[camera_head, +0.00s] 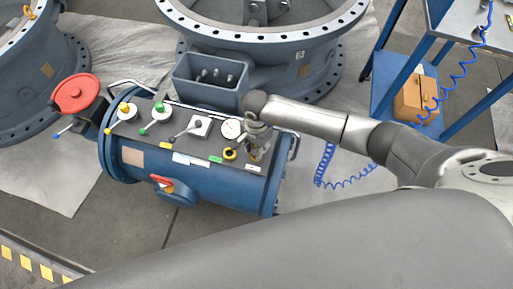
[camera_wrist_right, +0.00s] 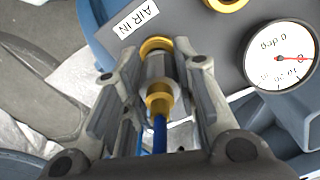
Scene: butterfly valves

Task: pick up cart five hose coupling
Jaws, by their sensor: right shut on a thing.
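The hose coupling (camera_wrist_right: 158,72) is a silver sleeve with brass parts and a blue hose running from its near end. My right gripper (camera_wrist_right: 155,85) is shut on it, one finger on each side, in the right wrist view. In the head view my right gripper (camera_head: 257,150) is above the right end of the blue cart (camera_head: 222,188), and its fingers hide most of the coupling. A brass ring shows at the coupling's far end, by the "AIR IN" label (camera_wrist_right: 140,17). I cannot tell whether the coupling touches the panel. My left gripper is not in view.
The cart's panel carries a gauge (camera_head: 232,128), several levers and a yellow ring (camera_head: 230,154). A red handwheel (camera_head: 76,93) is at its left. An open grey box (camera_head: 210,88) and a large valve body (camera_head: 265,45) stand behind. A coiled blue hose (camera_head: 340,180) hangs to the right.

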